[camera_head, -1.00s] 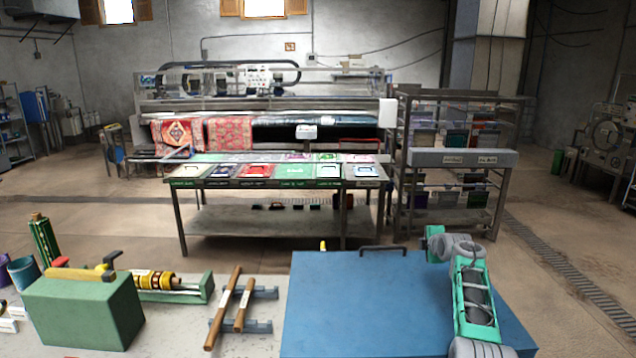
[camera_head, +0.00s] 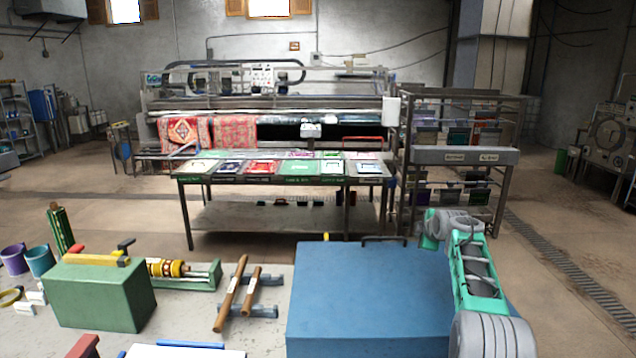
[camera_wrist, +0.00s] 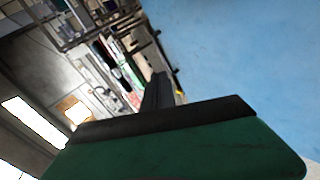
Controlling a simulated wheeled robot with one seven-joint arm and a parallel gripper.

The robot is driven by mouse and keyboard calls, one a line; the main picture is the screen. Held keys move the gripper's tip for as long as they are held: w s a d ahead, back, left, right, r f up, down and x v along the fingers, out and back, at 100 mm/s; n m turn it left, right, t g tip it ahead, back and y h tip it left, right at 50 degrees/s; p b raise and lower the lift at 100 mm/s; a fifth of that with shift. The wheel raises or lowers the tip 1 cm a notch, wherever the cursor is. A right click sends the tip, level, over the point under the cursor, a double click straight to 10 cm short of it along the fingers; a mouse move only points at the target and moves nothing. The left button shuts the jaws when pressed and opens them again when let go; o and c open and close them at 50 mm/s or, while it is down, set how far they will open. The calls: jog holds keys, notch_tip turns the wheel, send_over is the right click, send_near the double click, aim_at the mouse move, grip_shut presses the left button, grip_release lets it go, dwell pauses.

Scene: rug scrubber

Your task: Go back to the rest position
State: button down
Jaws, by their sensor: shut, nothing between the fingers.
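My gripper (camera_wrist: 157,92) shows in the wrist view as a dark finger shape beyond a green and black body at the bottom. It is shut with nothing between the fingers. In the head view my grey and green arm is folded at the right, beside and partly in front of the blue box. The gripper end cannot be made out there. The blue box (camera_head: 365,300) has a dark handle on its far edge. It also fills the upper right of the wrist view (camera_wrist: 250,50).
A grey bench (camera_head: 190,320) at front left holds a green block (camera_head: 100,295), a yellow-ringed roller (camera_head: 168,268), wooden rods (camera_head: 232,294) and cups (camera_head: 38,262). A table of colored panels (camera_head: 300,168), a rug machine (camera_head: 270,105) and a rack (camera_head: 465,155) stand beyond open floor.

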jog(key=s+a+r+m+g+b, duration=0.15)
jog(key=s+a+r+m, duration=0.35)
jog(key=s, duration=0.7)
jog(key=s+a+m+g+b, duration=0.1)
jog(key=s+a+m+g, duration=0.15)
jog(key=s+a, duration=0.65)
jog(key=s+f+m+g, duration=0.1)
jog(key=s+f, duration=0.3)
jog(key=s, duration=0.6)
jog(key=s+a+f+m, duration=0.1)
jog(key=s+f+m, duration=0.3)
jog(key=s, duration=0.7)
jog(key=s+a+f+m+g+b, duration=0.1)
jog(key=s+f, duration=0.3)
jog(key=s, duration=0.7)
jog(key=shift+a+m+g, duration=0.25)
jog(key=shift+m+g, duration=0.05)
jog(key=shift+m, duration=0.45)
